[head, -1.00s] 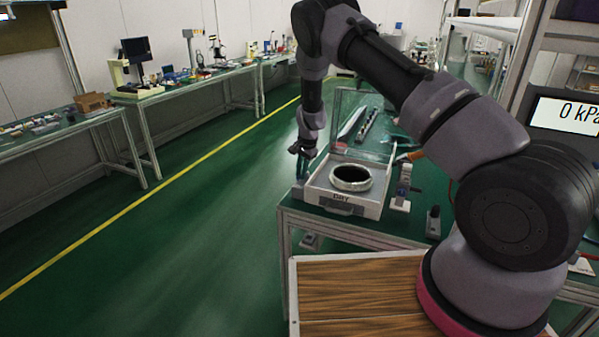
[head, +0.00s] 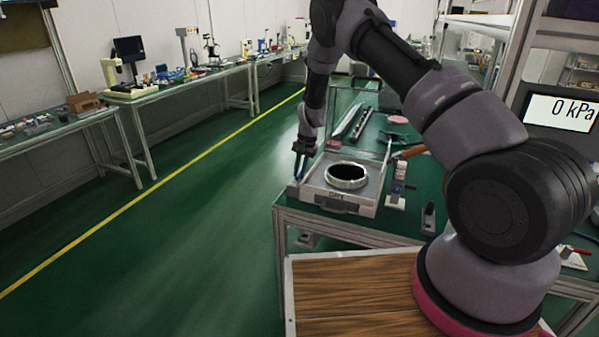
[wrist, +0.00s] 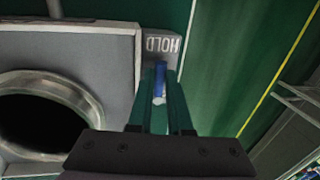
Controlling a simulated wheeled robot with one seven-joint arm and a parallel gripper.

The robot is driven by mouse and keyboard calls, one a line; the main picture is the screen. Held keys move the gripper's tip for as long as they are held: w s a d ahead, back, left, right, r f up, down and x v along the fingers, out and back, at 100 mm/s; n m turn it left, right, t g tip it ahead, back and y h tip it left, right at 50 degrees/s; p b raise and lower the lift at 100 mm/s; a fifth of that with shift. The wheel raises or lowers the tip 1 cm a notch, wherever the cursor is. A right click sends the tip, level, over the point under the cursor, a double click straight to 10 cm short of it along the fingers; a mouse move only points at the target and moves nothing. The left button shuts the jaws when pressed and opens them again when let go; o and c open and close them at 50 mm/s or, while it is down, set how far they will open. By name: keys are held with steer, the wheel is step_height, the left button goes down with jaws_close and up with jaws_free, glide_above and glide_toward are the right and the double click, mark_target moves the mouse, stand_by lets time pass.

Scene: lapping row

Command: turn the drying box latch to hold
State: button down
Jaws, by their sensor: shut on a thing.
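The drying box (head: 367,208) is a pale, shallow box on the green bench. A dark round opening with a metal ring (head: 346,175) is on its top, and the ring also shows at left in the wrist view (wrist: 88,103). My gripper (head: 298,177) points down at the box's left side. In the wrist view my gripper (wrist: 161,73) is shut on the blue latch (wrist: 159,82), which lies between its fingers. A grey plate marked HOLD (wrist: 161,44) is just beyond the fingertips. The latch's pivot is partly hidden by the fingers.
A small upright device (head: 398,185) stands right of the box, with a dark block (head: 428,217) farther right. Long trays (head: 352,122) lie behind. A display reads 0 kPa (head: 562,112). The floor left of the bench (head: 190,235) is clear.

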steer(key=c, duration=0.8)
jaws_free()
steer(key=shift+c, duration=0.2)
